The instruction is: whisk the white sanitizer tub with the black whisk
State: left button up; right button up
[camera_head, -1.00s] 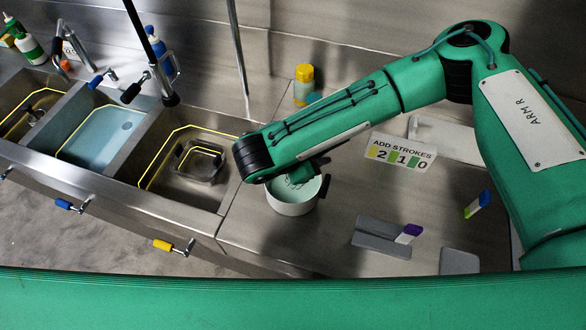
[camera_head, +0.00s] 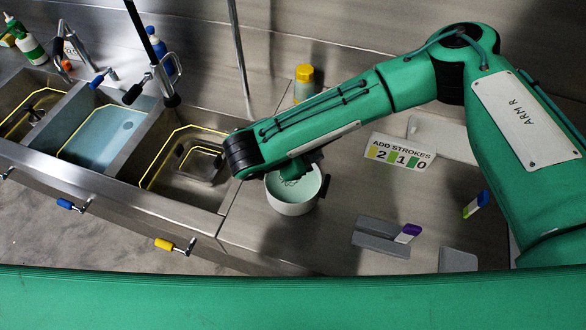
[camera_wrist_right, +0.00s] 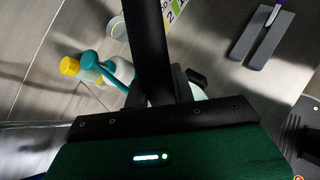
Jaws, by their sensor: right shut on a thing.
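The white tub (camera_head: 292,207) stands upright on the steel counter, right of the sinks, with a dark handle on its right side and a pale green inside. My right gripper (camera_head: 297,172) is over the tub's mouth, partly hidden by my own wrist. In the right wrist view a long black handle (camera_wrist_right: 147,45), which I take for the black whisk, runs up from between the jaws, and the gripper is shut on it. The whisk's lower end is hidden, so I cannot tell how deep it sits in the tub. My left gripper is not in view.
A yellow-capped bottle (camera_head: 304,82) stands behind the tub. A sign reading "ADD STROKES 2 1 0" (camera_head: 398,152) is to the right. Grey pads (camera_head: 380,243) and a purple-tipped item (camera_head: 408,233) lie at front right. Sinks (camera_head: 97,137) are at left.

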jog(key=shift+s+d+r+p, duration=0.15)
jog(key=shift+d+r+p, duration=0.3)
jog(key=shift+r+p, duration=0.6)
jog(key=shift+s+d+r+p, duration=0.15)
jog(key=shift+d+r+p, duration=0.25)
jog(key=shift+r+p, duration=0.6)
jog(key=shift+s+d+r+p, duration=0.15)
jog(key=shift+d+r+p, duration=0.3)
jog(key=shift+r+p, duration=0.55)
jog(key=shift+r, duration=2.55)
jog(key=shift+w+f, duration=0.1)
